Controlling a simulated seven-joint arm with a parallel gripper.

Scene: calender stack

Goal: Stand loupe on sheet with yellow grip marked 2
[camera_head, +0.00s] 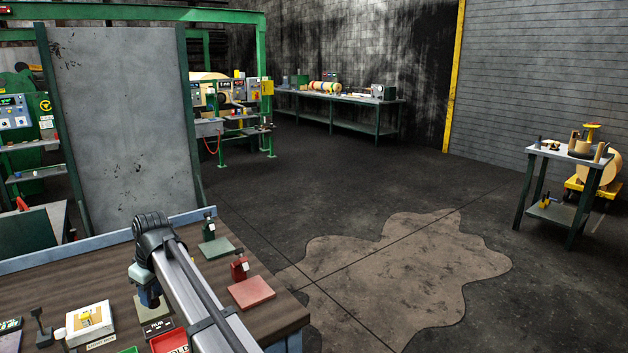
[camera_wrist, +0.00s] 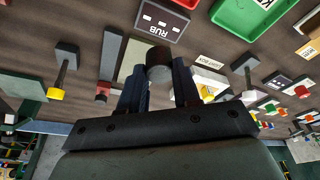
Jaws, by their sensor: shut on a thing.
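My gripper (camera_wrist: 159,82) is shut on a short dark cylinder with a greyish lower part, which I take as the loupe (camera_wrist: 158,58). In the wrist view it is in front of a pale grey-green sheet (camera_wrist: 133,62); I cannot tell whether it touches. A stand with a yellow end (camera_wrist: 57,94) is at the left. In the head view a green sheet (camera_head: 216,248) and a red sheet (camera_head: 250,292) lie at the table's right, each with a small upright grip nearby. The number 2 is not readable. The loupe is hidden in the head view.
A card marked RUB (camera_wrist: 162,20) lies beside the sheet. Green and red trays (camera_wrist: 247,12) are at the near side. A white box with a yellow item (camera_head: 88,322) and a dark stand (camera_head: 41,328) are at left. A raised rim edges the table's back.

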